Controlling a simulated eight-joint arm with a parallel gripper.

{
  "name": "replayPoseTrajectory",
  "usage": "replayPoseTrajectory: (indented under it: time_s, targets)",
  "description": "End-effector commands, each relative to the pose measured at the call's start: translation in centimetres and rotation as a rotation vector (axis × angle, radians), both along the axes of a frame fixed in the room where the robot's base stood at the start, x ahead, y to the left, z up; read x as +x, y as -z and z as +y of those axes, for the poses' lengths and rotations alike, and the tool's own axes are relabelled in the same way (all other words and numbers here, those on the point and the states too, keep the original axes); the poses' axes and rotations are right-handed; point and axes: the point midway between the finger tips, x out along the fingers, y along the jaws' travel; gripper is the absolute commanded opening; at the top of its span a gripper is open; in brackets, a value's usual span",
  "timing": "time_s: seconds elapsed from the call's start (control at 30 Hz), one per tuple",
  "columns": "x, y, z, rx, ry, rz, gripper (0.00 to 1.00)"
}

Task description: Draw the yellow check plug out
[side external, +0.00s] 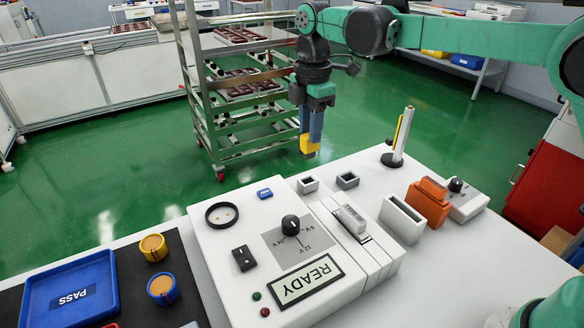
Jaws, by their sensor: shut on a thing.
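My gripper (310,138) points down over the back edge of the white table and is shut on the yellow check plug (309,146). The plug hangs in the air, clear of the panel; the fingers hide its upper part. Below it in the picture is a small light-rimmed square socket (307,184) with a dark opening, apart from the plug. A second, darker grey square socket (347,181) is to its right. I cannot tell whether the plug is directly over either socket.
The white panel (215,262) carries a black dial (290,225), a READY display (306,281) and a black ring (221,214). Right are a white slotted holder (402,219), an orange block (427,203) and an upright white post (402,137). A blue PASS tray (71,318) lies left; a metal rack (205,110) stands behind.

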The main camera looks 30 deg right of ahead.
Motion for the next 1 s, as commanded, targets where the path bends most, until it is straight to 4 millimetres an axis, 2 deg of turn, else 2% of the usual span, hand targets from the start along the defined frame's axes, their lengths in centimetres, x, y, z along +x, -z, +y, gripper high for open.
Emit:
replayPoseTrajectory:
  time_s: [0.6, 1.0]
  targets:
    - [0.0, -5.2, 0.0, 0.0, 0.0, 0.0, 0.0]
    - [0.0, -6.2, 0.0, 0.0, 0.0, 0.0, 0.0]
